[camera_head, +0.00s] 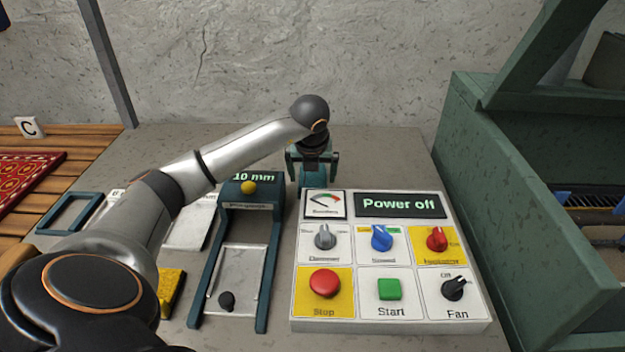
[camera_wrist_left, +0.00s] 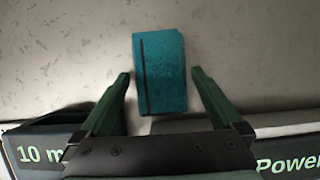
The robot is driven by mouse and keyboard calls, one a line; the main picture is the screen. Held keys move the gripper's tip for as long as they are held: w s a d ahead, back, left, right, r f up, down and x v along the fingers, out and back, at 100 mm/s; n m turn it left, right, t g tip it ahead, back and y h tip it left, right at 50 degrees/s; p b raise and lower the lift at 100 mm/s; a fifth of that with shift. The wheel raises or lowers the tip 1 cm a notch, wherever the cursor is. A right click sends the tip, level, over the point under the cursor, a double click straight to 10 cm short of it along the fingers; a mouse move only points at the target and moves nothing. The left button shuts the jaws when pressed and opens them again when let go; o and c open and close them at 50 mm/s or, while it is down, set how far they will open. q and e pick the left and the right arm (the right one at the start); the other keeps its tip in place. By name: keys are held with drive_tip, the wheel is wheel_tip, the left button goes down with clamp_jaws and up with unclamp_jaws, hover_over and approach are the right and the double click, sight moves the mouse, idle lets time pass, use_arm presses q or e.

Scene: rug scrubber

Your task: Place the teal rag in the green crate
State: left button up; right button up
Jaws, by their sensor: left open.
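The teal rag (camera_wrist_left: 160,68) is a folded block with a dark line along it, lying on the grey bench top. In the head view the rag (camera_head: 314,179) shows partly, behind the control panel and below my left gripper (camera_head: 312,168). The left gripper is open, pointing down, with its green fingers on either side of the rag. In the wrist view the fingertips (camera_wrist_left: 160,74) stand apart from the rag's left and right sides. My right gripper is not in view.
A control panel (camera_head: 390,280) reading "Power off" stands close in front of the rag. A teal gauge frame (camera_head: 264,290) marked "10 mm" is left of it. The bench (camera_head: 385,150) behind the panel is clear.

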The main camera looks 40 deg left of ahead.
use_arm(q)
drive_tip(key=shift+f, duration=0.15)
drive_tip(key=c, duration=1.2)
